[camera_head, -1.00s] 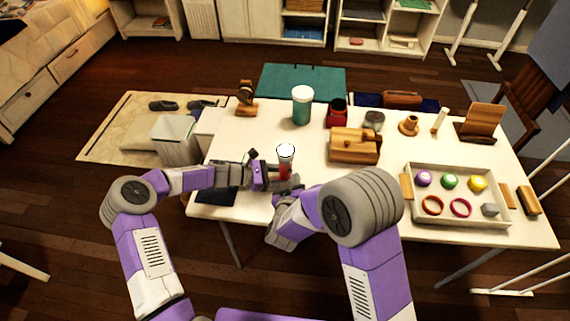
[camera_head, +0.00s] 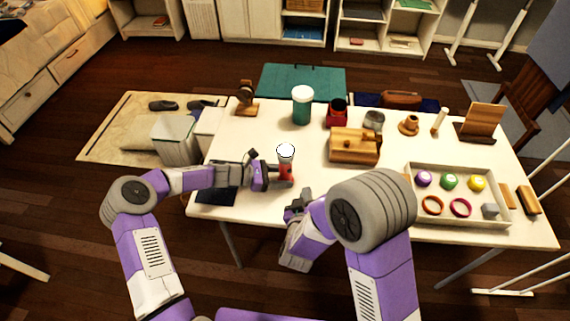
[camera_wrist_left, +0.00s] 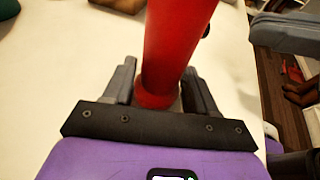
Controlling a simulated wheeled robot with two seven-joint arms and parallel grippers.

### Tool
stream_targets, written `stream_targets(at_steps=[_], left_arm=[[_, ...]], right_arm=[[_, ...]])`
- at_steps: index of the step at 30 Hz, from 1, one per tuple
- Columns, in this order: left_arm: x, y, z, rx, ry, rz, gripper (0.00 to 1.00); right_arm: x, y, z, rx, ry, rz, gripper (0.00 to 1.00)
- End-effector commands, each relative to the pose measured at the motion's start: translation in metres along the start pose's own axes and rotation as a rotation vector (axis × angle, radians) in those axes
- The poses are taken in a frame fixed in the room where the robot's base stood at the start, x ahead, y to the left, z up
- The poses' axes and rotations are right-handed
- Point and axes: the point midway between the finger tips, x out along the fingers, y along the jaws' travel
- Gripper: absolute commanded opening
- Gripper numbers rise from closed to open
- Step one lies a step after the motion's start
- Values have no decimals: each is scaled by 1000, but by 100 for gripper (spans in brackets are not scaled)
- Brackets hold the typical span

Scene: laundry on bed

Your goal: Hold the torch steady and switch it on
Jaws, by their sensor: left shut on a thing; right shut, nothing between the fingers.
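The torch (camera_head: 286,168) has a red body and a pale round head that points up and looks lit white. It stands upright at the left part of the white table. My left gripper (camera_head: 272,174) is shut on the torch's body, reaching from the left. In the left wrist view the red torch (camera_wrist_left: 172,50) sits between the two grey fingers of my left gripper (camera_wrist_left: 162,90). My right gripper (camera_head: 297,203) is shut and empty, near the table's front edge, to the right of and nearer than the torch, apart from it.
On the table (camera_head: 390,212) are a wooden box (camera_head: 354,146), a green cup with a white lid (camera_head: 302,106), a red container (camera_head: 337,112) and a tray (camera_head: 502,208) of coloured discs and rings. A dark flat thing (camera_head: 215,196) lies at the front left. The table's middle front is bare.

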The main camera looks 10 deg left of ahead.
Motion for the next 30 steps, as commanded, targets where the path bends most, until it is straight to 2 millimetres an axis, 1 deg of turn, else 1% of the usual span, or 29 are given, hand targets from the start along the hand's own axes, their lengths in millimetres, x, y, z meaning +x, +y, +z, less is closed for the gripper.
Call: stream_targets(at_steps=[4,14,15,20,21,30], left_arm=[[0,0,0,0,0,0,40],[0,0,0,0,0,0,40],[0,0,0,0,0,0,60],[0,0,0,0,0,0,84],[0,0,0,0,0,0,87],[-2,0,0,0,0,1,87]], right_arm=[[-6,4,4,1,1,-1,0],[-6,4,4,1,1,-1,0],[-6,4,4,1,1,-1,0],[-6,4,4,1,0,-1,0],[-6,4,4,1,0,-1,0],[-6,4,4,1,0,-1,0]])
